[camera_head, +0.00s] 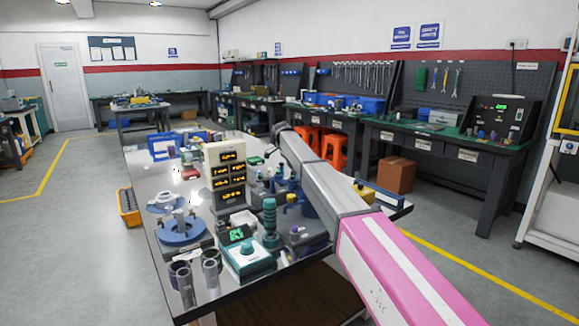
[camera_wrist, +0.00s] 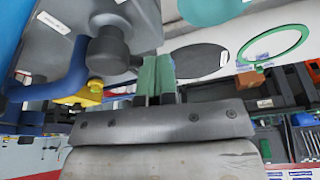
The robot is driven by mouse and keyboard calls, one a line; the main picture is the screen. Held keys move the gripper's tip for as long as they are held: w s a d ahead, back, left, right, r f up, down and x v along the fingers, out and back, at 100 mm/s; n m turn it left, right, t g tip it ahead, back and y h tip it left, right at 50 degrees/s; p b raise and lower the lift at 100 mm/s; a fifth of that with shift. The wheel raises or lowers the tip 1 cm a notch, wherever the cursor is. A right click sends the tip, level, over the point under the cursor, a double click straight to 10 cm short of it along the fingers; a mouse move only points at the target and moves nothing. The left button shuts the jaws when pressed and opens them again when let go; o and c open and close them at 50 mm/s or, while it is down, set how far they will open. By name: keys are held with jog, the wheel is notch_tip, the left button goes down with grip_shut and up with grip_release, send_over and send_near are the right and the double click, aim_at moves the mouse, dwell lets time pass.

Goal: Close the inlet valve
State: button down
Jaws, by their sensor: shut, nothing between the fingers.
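In the wrist view my gripper (camera_wrist: 157,65) is shut and empty, its green-tipped fingers together. Just left of the fingers is a dark grey round knob (camera_wrist: 108,50) on a grey block. Further left a yellow fitting (camera_wrist: 88,94), possibly a valve handle, sits by a blue curved pipe (camera_wrist: 72,70); the fingers are apart from it. In the head view a yellow-topped fitting (camera_head: 292,198) stands on the metal bench, left of my arm. No part is clearly labelled as the inlet valve. The fingertips are too small to make out in the head view.
The metal bench (camera_head: 160,245) is crowded. A beige display unit (camera_head: 226,170), a green-and-black cylinder (camera_head: 270,220), a teal-topped box (camera_head: 247,258) and grey tubes (camera_head: 186,285) stand on it.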

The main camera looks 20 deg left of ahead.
jog(key=shift+w+d+f, duration=0.1)
jog(key=shift+w+d, duration=0.1)
jog(key=shift+d, duration=0.55)
jog(key=shift+w+d, duration=0.2)
jog(key=shift+d, duration=0.55)
jog(key=shift+w+d+f, duration=0.1)
jog(key=shift+d, duration=0.4)
dwell(0.9)
dwell(0.5)
